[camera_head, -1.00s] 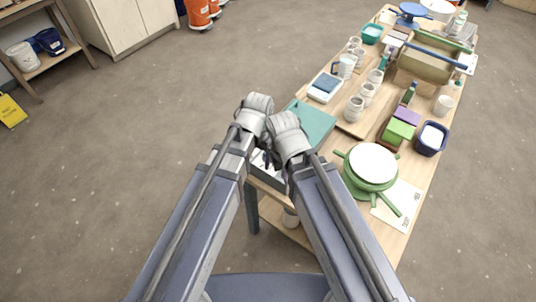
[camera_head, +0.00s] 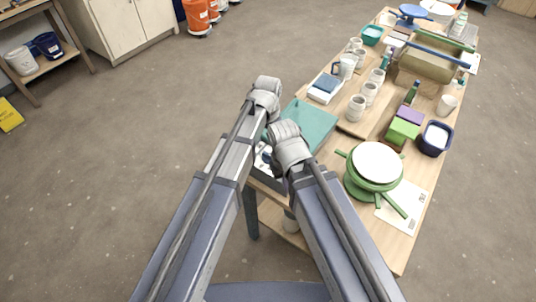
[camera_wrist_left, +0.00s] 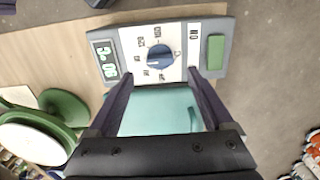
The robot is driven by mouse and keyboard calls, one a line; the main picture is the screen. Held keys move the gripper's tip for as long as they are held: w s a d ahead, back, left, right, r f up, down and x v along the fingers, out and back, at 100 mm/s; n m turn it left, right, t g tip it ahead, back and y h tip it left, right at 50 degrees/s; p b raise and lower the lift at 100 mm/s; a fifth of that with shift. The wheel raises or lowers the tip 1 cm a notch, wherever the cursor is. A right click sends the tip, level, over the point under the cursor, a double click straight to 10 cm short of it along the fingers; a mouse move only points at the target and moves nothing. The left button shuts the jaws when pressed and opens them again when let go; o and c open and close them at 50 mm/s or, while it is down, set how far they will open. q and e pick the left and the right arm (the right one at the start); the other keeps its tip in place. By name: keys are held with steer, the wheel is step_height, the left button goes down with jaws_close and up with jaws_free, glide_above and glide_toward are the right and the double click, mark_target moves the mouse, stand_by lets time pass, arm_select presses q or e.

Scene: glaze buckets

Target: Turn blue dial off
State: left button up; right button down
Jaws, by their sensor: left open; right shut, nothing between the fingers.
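The blue dial (camera_wrist_left: 160,55) sits on a white panel (camera_wrist_left: 143,75) with small dark marks around it, in the left wrist view. My left gripper (camera_wrist_left: 160,76) is open, its two dark fingers apart. The dial shows in line with the gap between the fingertips; I see no contact with it. The grey kiln-like control box (camera_head: 268,178) partly shows in the head view at the table's near edge, behind my arms. My left wrist is above and beyond my right one. My right gripper (camera_head: 288,148) is shut and empty; its fingertips are mostly hidden.
The box carries a green display (camera_wrist_left: 105,59) and a green button (camera_wrist_left: 215,52). A teal surface (camera_head: 314,122) lies beside it. A green banding wheel with white top (camera_head: 376,163) stands to the right. Open floor lies left.

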mark_target(268, 154)
arm_select(q)
step_height(268, 154, down, 6)
steer(key=b, duration=0.5)
steer(key=shift+r, duration=0.1)
jaws_close()
stand_by(0.4)
